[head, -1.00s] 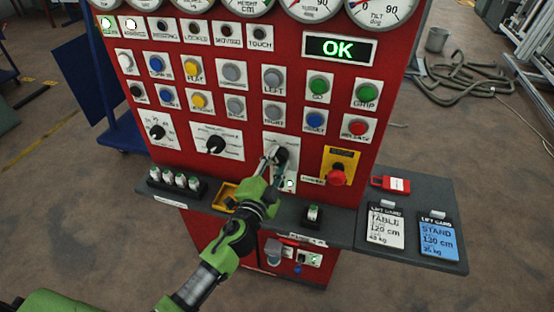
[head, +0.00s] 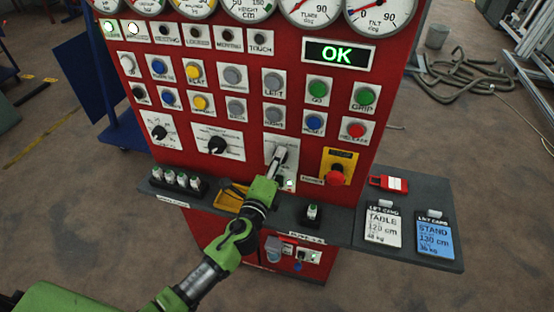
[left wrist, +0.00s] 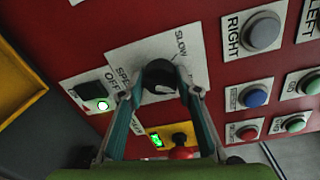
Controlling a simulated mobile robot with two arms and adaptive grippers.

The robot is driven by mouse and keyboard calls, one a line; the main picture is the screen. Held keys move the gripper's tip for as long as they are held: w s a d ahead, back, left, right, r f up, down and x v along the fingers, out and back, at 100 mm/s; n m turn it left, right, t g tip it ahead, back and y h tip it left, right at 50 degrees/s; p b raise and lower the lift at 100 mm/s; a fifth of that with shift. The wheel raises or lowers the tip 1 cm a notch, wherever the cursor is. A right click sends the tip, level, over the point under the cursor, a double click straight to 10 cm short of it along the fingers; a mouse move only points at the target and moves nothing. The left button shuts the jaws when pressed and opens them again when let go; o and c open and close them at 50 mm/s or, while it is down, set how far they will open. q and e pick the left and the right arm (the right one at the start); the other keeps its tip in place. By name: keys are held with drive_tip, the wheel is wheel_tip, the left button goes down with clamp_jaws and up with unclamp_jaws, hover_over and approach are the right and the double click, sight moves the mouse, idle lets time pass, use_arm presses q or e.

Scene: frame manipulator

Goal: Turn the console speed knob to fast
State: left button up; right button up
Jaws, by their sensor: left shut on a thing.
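The console speed knob (left wrist: 160,78) is black and round, on a pale plate (left wrist: 120,54) marked SPEED and SLOW in the left wrist view. Its pointer direction is hard to read there. In the head view the plate (head: 270,147) is on the lower middle of the red console, and the knob is mostly hidden by my fingers. My left gripper (head: 279,157) is shut on the knob, one finger on each side; its fingers also show in the left wrist view (left wrist: 160,88). My right gripper is not in view.
A red emergency button (head: 335,175) on yellow is just right of the knob. A grey shelf (head: 345,230) juts out below, with a yellow tray (head: 229,196), a small switch (head: 312,212) and lift cards (head: 383,228). A lit display (head: 339,53) reads OK.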

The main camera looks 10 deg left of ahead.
use_arm(q)
drive_tip(key=shift+r+m, duration=0.1)
drive_tip(key=shift+m, duration=0.5)
drive_tip(key=o, duration=1.1)
drive_tip(key=s, duration=1.2)
drive_tip(key=shift+a+r, duration=0.3)
